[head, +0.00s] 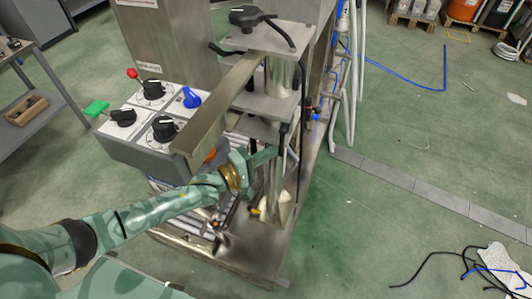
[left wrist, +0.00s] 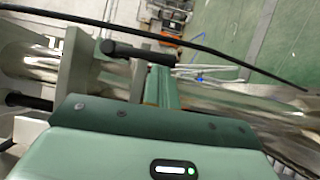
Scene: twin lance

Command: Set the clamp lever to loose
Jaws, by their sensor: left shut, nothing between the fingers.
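The clamp lever is a black handle (head: 283,137) on the metal column of the machine. It stands roughly upright in the head view. In the left wrist view the black lever (left wrist: 142,52) lies across the top, just beyond the fingertips. My left gripper (head: 270,155) is shut and empty, with its green fingertips right beside the lever. The fingers also show in the left wrist view (left wrist: 160,84). I cannot tell whether they touch the lever. My right gripper is not in view.
A grey control box (head: 150,145) with black knobs, a blue knob (head: 191,97), a red-tipped lever and a green tab stands left of the column. A flat metal beam (head: 218,104) passes above my gripper. Black and white cables hang close by. The green floor at right is mostly clear.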

